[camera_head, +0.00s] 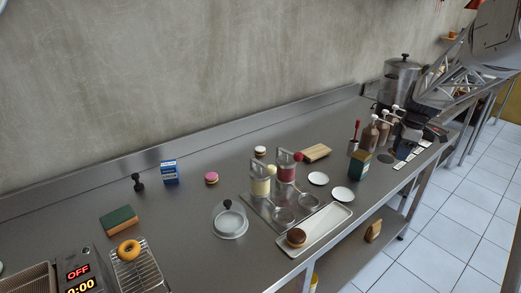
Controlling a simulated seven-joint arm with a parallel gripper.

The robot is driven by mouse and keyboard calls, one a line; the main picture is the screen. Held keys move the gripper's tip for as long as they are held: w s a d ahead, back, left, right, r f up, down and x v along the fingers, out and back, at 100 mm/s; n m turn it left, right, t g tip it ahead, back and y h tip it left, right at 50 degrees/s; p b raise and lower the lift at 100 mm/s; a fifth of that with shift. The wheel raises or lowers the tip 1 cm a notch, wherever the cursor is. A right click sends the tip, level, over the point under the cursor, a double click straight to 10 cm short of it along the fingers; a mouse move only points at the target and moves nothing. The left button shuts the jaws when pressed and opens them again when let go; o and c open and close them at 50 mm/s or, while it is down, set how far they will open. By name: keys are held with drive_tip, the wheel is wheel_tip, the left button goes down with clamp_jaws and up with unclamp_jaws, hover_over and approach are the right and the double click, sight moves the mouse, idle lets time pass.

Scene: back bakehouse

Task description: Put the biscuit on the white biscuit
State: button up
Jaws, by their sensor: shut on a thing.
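A white biscuit (260,151), pale on top with a darker base, lies on the steel counter behind the two dispensers. A pink biscuit (211,178) lies on the counter to its left. A brown biscuit (296,238) lies at the near end of a long white tray (323,224). My gripper (424,100) is at the upper right, in front of the steel pot, far to the right of all three biscuits. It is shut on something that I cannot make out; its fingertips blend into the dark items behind.
Two dispensers (262,187) stand between the white biscuit and the tray. Bottles (369,138) and a steel pot (400,82) crowd the right. The left-centre counter is mostly clear.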

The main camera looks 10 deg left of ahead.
drive_tip(key=shift+w+a+r, duration=0.1)
drive_tip(key=shift+r, duration=0.55)
drive_tip(key=shift+w+a+r, duration=0.1)
drive_tip(key=shift+r, duration=0.5)
drive_tip(key=w+a, duration=0.6)
drive_tip(key=a, duration=0.5)
drive_tip(key=w+a, duration=0.6)
drive_tip(key=a, duration=0.5)
drive_tip(key=w+a, duration=0.5)
drive_tip(key=a, duration=0.6)
drive_tip(key=w+a+m, duration=0.1)
drive_tip(key=w+a, duration=0.2)
drive_tip(key=a, duration=1.3)
drive_tip(key=shift+s+d+f, duration=0.15)
drive_tip(key=shift+f, duration=1.15)
drive_tip(key=shift+s+d+f, duration=0.15)
drive_tip(key=shift+f, duration=1.15)
hover_over(260, 148)
drive_tip(key=shift+s+d+f, duration=0.1)
drive_tip(key=shift+f, duration=3)
